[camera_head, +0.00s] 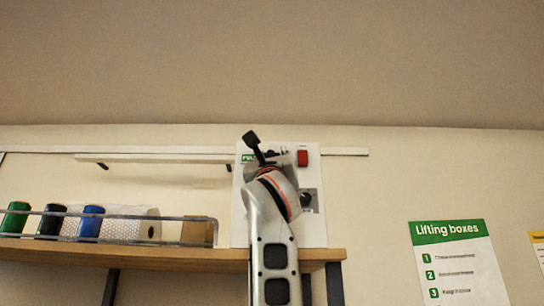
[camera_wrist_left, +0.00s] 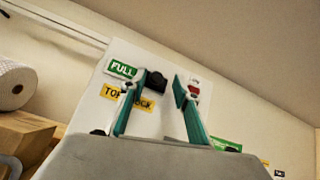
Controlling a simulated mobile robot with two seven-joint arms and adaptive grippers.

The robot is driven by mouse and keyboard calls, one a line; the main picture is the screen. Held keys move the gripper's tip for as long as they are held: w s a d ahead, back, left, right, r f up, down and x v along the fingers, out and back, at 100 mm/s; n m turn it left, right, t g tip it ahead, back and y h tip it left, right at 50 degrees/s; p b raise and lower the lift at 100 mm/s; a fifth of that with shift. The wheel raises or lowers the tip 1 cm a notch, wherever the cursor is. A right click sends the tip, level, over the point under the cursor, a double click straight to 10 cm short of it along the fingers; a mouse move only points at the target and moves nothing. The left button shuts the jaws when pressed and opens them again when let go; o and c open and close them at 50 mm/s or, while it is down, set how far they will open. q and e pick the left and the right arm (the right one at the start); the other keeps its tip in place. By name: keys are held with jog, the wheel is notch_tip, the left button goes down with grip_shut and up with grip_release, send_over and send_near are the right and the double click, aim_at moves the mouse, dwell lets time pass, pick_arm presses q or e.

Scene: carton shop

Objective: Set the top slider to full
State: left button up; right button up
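A white panel (camera_head: 313,228) hangs on the wall above the shelf; it also shows in the left wrist view (camera_wrist_left: 148,60). In the wrist view a green FULL label (camera_wrist_left: 121,69) sits above a yellow label reading TOP STOCK (camera_wrist_left: 108,91), partly covered by my finger. A black slider knob (camera_wrist_left: 156,82) is just right of the FULL label. My left gripper (camera_wrist_left: 157,87) is open in front of the panel, its teal fingers apart. The knob shows between the fingertips, closer to the left one; contact cannot be told. In the head view my left arm hides much of the panel. My right gripper is not in view.
The panel carries a red part (camera_head: 302,158) and a dark knob (camera_head: 308,199) at right. A wooden shelf (camera_head: 180,252) below holds green, black and blue spools, a white roll (camera_head: 148,228) and a metal rail. A lifting poster (camera_head: 455,264) is on the wall at right.

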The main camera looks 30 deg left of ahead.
pick_arm(q)
jog(key=v, duration=1.2)
jog(key=shift+f, duration=0.1)
